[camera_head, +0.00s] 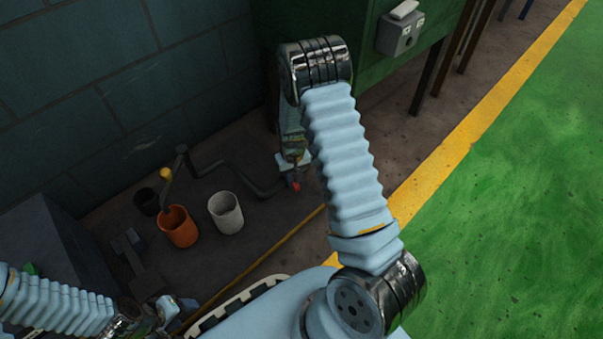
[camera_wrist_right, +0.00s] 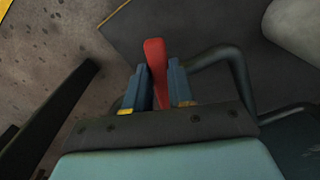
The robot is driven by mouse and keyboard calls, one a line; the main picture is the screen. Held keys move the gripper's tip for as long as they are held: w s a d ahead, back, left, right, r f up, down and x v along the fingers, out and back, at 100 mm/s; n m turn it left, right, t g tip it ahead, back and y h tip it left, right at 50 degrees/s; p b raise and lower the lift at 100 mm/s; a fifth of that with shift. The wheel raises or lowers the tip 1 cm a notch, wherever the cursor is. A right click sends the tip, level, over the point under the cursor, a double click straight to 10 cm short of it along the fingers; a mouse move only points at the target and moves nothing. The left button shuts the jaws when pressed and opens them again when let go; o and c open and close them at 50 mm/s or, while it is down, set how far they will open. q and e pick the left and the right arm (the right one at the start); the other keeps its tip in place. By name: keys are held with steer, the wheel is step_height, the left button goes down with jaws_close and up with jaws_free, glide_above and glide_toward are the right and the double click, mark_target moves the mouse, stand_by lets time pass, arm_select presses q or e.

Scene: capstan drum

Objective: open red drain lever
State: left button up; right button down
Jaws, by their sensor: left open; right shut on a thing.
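The red drain lever (camera_head: 296,186) shows as a small red tip on the floor side of my right gripper (camera_head: 293,163), at the end of a dark bent pipe (camera_head: 240,173). In the right wrist view the red lever (camera_wrist_right: 155,58) stands between the two blue fingers of my right gripper (camera_wrist_right: 158,85), which is shut on it. Its rounded end sticks out past the fingertips, and its lower part is hidden by the gripper. My left gripper (camera_head: 168,310) is open at the bottom left of the head view, far from the lever.
An orange bucket (camera_head: 178,227), a white bucket (camera_head: 226,213) and a black bucket (camera_head: 147,202) stand left of the lever. A yellow knob (camera_head: 166,174) is near the orange one. A green cabinet (camera_head: 362,60) is behind my right arm. Green floor at right is clear.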

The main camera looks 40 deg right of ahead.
steer(key=w+a+m+p, duration=0.1)
steer(key=m, duration=0.2)
steer(key=a+m+p, duration=0.1)
steer(key=m, duration=0.3)
steer(key=w+a+m+p, duration=0.1)
steer(key=m, duration=0.2)
steer(key=shift+w+a+m+p, duration=0.1)
steer(key=shift+w+m+p, duration=0.2)
steer(key=shift+w+m, duration=0.1)
steer(key=shift+w+a+m+p, duration=0.1)
steer(key=shift+w+m+p, duration=0.15)
steer(key=shift+m, duration=0.45)
steer(key=shift+w+a+m+p, duration=0.1)
steer(key=shift+w+m, duration=0.15)
steer(key=shift+m, duration=0.45)
steer(key=c, duration=1)
jaws_free()
steer(key=shift+o, duration=0.2)
